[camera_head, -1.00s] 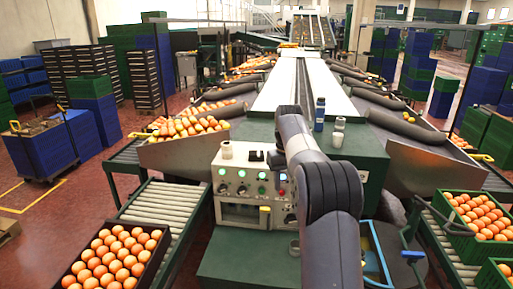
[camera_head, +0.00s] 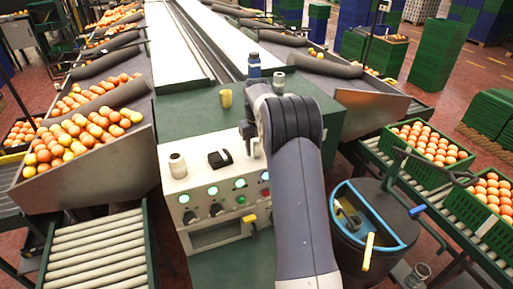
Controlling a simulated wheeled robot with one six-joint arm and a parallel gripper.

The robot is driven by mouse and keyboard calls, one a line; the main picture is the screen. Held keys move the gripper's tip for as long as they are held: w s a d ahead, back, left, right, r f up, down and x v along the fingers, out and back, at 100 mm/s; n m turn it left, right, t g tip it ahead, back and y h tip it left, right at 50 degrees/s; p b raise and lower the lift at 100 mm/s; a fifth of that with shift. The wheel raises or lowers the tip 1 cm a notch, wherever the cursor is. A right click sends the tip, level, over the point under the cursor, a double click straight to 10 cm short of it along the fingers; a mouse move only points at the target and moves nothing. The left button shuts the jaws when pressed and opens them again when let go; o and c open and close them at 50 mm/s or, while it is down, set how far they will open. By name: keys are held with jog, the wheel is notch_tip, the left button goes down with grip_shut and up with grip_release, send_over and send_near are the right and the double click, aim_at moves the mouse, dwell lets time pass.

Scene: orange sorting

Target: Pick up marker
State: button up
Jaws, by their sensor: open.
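I cannot make out a marker for certain in this view. A small black item (camera_head: 220,158) lies on top of the white control box (camera_head: 205,205), beside a pale cup-like container (camera_head: 177,166). My arm reaches forward from the bottom of the picture and bends over the right part of that box. The dark end of my gripper (camera_head: 248,130) shows only in part, at the left of the bent arm above the box's back edge. Its fingertips are mostly hidden. It appears open, with nothing visibly held.
A dark bin (camera_head: 345,232) with a blue rim stands right of my arm. Orange-filled metal chutes (camera_head: 115,165) and roller conveyors (camera_head: 98,248) flank the box.

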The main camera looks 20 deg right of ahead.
jog(key=shift+f, duration=0.4)
jog(key=shift+c, duration=0.2)
grip_shut()
